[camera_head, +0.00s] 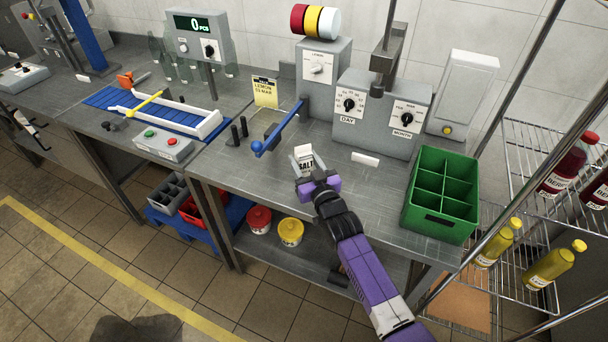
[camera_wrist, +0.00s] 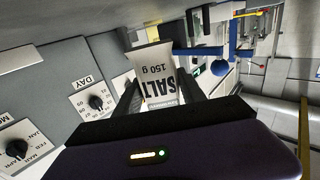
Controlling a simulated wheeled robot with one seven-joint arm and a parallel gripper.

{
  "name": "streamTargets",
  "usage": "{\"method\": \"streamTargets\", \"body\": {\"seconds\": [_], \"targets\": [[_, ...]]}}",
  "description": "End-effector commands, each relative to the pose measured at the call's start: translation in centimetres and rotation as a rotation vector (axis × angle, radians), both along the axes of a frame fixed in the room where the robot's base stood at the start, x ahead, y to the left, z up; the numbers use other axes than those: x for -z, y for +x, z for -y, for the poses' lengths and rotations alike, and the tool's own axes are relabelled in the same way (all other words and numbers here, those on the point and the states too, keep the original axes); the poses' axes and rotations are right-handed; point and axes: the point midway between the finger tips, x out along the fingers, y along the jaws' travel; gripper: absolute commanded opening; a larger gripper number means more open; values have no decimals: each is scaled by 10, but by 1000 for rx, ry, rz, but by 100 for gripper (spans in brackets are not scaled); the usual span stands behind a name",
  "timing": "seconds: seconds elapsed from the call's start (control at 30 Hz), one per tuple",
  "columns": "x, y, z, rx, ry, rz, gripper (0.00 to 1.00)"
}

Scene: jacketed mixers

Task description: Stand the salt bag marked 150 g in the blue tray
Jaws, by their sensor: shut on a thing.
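The salt bag (camera_head: 305,157) is white with a dark SALT print. In the wrist view the bag (camera_wrist: 152,68) reads 150 g, upside down in the picture. My gripper (camera_head: 312,178) is shut on it, with one finger on each side in the wrist view (camera_wrist: 158,95). The bag is over the middle worktable, in front of the grey dial machine. I cannot tell whether its base touches the table. I cannot make out a blue tray for certain in either view.
A green divided crate (camera_head: 441,192) stands to the right on the table. The DAY and MONTH dial machine (camera_head: 375,118) is behind the bag. A blue lever (camera_head: 277,134) is to its left. A blue-belted conveyor (camera_head: 120,106) is farther left. The table's front strip is mostly clear.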

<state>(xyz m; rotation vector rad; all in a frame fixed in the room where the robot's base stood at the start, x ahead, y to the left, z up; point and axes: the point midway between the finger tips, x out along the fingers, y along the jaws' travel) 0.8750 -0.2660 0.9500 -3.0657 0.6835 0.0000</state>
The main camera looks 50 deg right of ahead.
Motion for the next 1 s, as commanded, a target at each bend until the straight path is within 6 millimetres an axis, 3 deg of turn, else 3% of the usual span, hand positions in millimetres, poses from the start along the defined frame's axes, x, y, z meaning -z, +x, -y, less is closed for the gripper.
{"method": "streamTargets", "body": {"seconds": [0.17, 0.4, 0.83, 0.87, 0.97, 1.0], "targets": [[10, 0, 0, -1, -1, 0, 0], [43, 1, 0, -2, 0, 1, 0], [47, 1, 0, -2, 0, 1, 0], [48, 0, -1, -2, 0, 0, 49], [47, 0, 0, -2, 0, 0, 69], [47, 0, 0, -2, 0, 0, 69]]}}
